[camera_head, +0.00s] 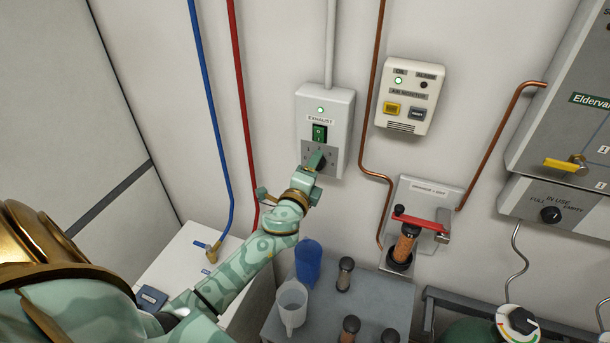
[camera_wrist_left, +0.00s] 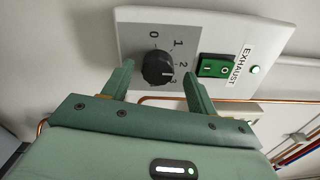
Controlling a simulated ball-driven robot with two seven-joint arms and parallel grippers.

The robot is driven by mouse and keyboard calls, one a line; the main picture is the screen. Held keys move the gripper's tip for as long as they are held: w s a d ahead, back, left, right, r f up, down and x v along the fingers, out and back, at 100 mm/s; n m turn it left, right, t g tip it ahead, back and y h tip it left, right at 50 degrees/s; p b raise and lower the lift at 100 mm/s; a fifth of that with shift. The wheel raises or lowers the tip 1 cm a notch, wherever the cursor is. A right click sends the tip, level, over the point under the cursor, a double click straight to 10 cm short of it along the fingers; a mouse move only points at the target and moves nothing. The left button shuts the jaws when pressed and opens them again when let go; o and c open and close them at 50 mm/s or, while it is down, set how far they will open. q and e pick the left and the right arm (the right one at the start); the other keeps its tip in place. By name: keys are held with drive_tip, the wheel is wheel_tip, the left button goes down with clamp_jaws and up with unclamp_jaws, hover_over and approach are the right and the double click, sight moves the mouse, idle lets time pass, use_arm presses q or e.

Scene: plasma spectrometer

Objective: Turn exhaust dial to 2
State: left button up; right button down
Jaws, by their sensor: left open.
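The exhaust panel (camera_head: 341,118) is a white box on the wall with a green switch (camera_head: 319,133) and a lit green lamp. Its black round dial (camera_wrist_left: 157,68) shows in the left wrist view beside the numbers 0, 1, 2 and 3. A small pale mark on the knob appears to face the 3 side. My left gripper (camera_wrist_left: 157,72) is open, with one green finger on either side of the dial; contact cannot be told. In the head view my left gripper (camera_head: 314,161) covers much of the dial. My right gripper is not in view.
An air monitor (camera_head: 408,95) and copper pipes (camera_head: 369,120) are right of the panel. Blue and red pipes run up the wall at left.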

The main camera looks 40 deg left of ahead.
use_arm(q)
drive_tip(key=b+v, duration=0.2)
drive_tip(key=v, duration=1.4)
drive_tip(key=shift+a, duration=0.1)
